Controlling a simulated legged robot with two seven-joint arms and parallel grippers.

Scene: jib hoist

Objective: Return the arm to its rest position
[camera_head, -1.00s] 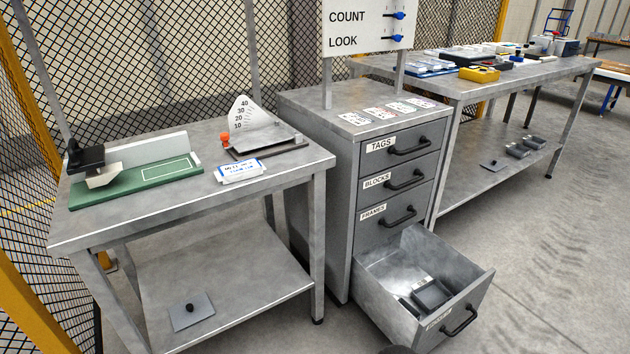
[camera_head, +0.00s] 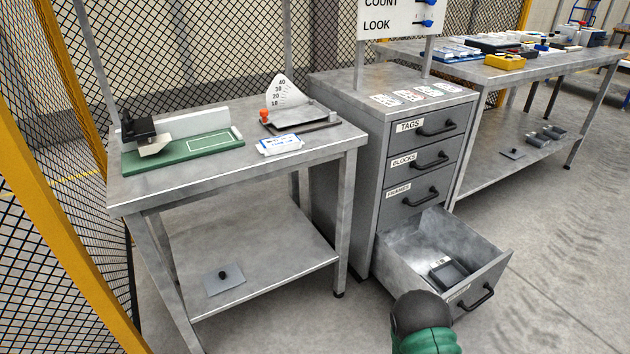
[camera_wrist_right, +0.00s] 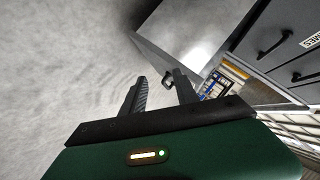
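My right gripper (camera_wrist_right: 160,90) shows in the right wrist view with its two dark fingers apart and nothing between them. It hangs over bare floor, beside the open bottom drawer. In the head view, a dark and green rounded part of my own arm (camera_head: 424,325) shows at the bottom, in front of the open drawer (camera_head: 400,254); the right gripper is not visible there. The drawer holds a dark tray-like item (camera_head: 448,272). My left gripper is in neither view.
The drawer cabinet (camera_head: 376,200) has its upper drawers shut. A steel table (camera_head: 190,190) with a green fixture (camera_head: 200,147) and a scale (camera_head: 290,100) stands to the left. A long bench (camera_head: 550,75) stands behind at right. Open floor (camera_head: 560,270) lies at right.

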